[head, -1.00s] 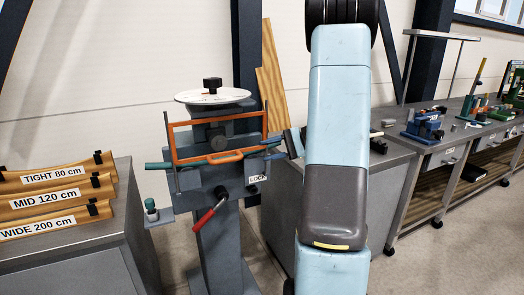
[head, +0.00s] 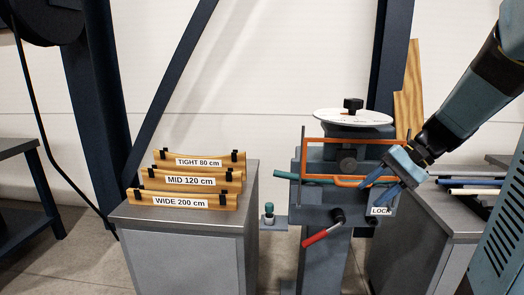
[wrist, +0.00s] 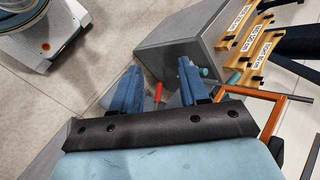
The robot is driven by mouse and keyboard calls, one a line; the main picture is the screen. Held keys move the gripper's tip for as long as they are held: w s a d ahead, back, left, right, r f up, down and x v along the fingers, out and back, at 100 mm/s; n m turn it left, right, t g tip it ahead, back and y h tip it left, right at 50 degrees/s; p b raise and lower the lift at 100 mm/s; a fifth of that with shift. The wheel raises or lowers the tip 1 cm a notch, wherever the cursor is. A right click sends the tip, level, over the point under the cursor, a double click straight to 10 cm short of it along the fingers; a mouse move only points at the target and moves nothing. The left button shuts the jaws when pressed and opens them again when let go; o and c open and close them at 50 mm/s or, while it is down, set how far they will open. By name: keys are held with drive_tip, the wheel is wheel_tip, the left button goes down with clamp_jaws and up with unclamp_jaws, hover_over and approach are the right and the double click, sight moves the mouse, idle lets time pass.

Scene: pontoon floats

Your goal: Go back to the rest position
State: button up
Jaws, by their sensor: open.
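My gripper (head: 381,184) is at the right side of the bending machine (head: 345,225) in the head view, its blue fingers overlapping the right end of the orange frame (head: 345,183). I cannot tell whether they touch it. In the wrist view my gripper (wrist: 157,78) has its two blue fingers apart with nothing held between them. The machine's red-handled lever (head: 322,234) hangs below; the red handle also shows between the fingers in the wrist view (wrist: 158,92). A teal rod (head: 291,177) sticks out to the left of the machine.
A grey cabinet (head: 185,250) left of the machine bears wooden templates marked TIGHT (head: 198,161), MID (head: 190,181) and WIDE (head: 180,201). A bench (head: 440,205) with rods stands at the right. Dark posts rise behind. Floor shows between cabinet and machine.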

drive_tip(key=s+a+r+n+t+h, duration=0.1)
drive_tip(key=s+r+n+t+h, duration=0.1)
drive_tip(key=s, duration=0.4)
drive_tip(key=s+a+r+n+t+h, duration=0.2)
drive_tip(key=s+n+h, duration=0.1)
drive_tip(key=s+h, duration=0.3)
drive_tip(key=shift+s+a+r+n+t, duration=0.15)
drive_tip(key=shift+n+t, duration=0.25)
idle(1.3)
